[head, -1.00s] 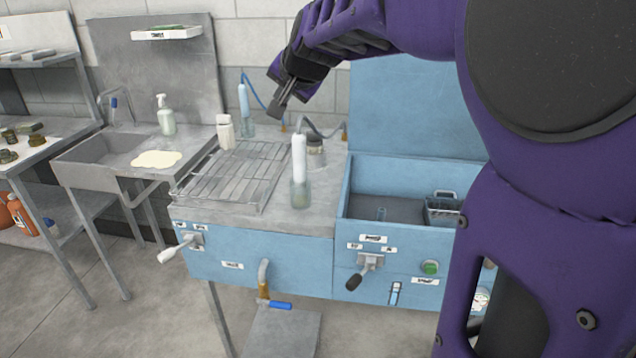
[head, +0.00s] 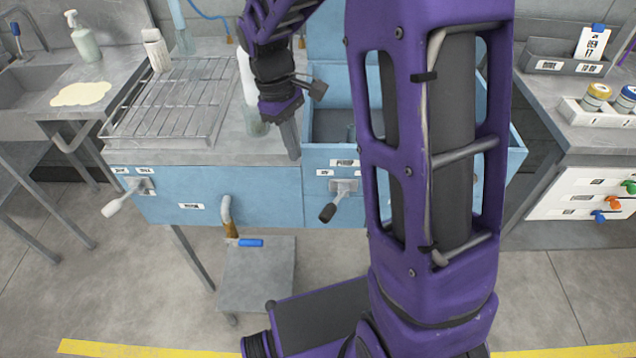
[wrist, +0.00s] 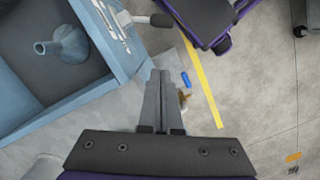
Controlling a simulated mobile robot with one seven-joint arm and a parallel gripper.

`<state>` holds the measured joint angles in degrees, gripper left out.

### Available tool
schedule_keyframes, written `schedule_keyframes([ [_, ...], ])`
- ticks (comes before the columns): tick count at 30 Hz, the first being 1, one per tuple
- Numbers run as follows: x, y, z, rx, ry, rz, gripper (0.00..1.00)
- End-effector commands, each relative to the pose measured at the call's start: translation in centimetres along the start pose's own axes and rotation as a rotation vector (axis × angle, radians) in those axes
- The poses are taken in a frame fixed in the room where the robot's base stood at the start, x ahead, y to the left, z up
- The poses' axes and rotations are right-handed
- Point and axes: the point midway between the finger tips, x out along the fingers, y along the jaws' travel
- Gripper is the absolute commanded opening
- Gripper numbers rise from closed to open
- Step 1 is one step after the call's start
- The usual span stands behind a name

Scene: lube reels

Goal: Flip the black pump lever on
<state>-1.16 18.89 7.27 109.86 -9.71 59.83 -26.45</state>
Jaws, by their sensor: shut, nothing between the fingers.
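The black pump lever (head: 329,212) is a black-knobbed handle on a grey switch on the front of the blue cabinet. It hangs down and to the left below small labels. It also shows in the wrist view (wrist: 160,20) near the top, beside the cabinet front. My gripper (head: 292,152) points down at the front edge of the blue cabinet, above and left of the lever and apart from it. In the wrist view my gripper (wrist: 160,75) has its fingers together with nothing between them. My arm covers the cabinet front to the right of the lever.
A white-knobbed lever (head: 113,207) is on the left of the cabinet front. A pipe with a blue-handled valve (head: 250,243) sticks out below, over a grey platform (head: 260,275). A wire rack (head: 170,105) lies on top. The floor in front is mostly clear.

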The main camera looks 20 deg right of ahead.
Motion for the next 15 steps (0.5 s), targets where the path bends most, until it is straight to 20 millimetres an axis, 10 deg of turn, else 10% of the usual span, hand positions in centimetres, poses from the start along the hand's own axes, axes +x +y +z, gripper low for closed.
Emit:
schedule_keyframes([
  [15, 0.72, -0.18, 0.42, -0.035, -0.023, -0.010, 0.00],
])
